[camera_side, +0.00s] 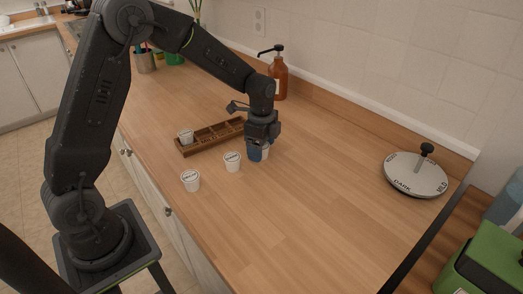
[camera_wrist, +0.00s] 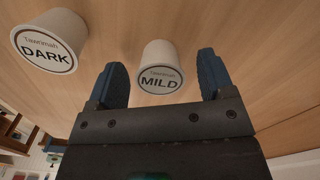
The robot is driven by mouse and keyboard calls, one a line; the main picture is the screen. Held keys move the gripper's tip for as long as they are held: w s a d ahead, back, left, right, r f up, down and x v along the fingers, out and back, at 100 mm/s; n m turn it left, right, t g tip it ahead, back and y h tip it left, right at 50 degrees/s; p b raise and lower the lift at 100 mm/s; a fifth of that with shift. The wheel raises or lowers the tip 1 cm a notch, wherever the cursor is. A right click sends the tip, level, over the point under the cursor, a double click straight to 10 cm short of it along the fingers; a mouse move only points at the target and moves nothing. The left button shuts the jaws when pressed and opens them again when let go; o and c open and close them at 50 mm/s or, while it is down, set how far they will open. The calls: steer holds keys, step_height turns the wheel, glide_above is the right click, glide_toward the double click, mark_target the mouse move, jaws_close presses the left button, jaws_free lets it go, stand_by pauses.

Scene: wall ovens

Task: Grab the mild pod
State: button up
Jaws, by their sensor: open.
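The mild pod (camera_wrist: 158,68) is a white cup with a round lid reading "MILD". In the wrist view it stands between the two blue fingertips of my gripper (camera_wrist: 168,78), with a gap on each side. My gripper (camera_side: 258,152) is open and low over the counter in the side view. There, the mild pod (camera_side: 266,152) is mostly hidden behind the fingers. The dark pod (camera_wrist: 48,42) is at the left of the wrist view. Two other white pods stand on the counter in the side view, one nearer (camera_side: 191,181) and one closer to my gripper (camera_side: 232,162).
A wooden compartment tray (camera_side: 213,138) with one white pod (camera_side: 186,136) lies behind and left of my gripper. A brown pump bottle (camera_side: 279,78) stands by the wall. A round labelled disc with a knob (camera_side: 415,177) is at right. The front counter is clear.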

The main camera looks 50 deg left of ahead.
steer(key=c, duration=1)
steer(key=shift+o, duration=0.2)
steer(key=shift+r, duration=0.1)
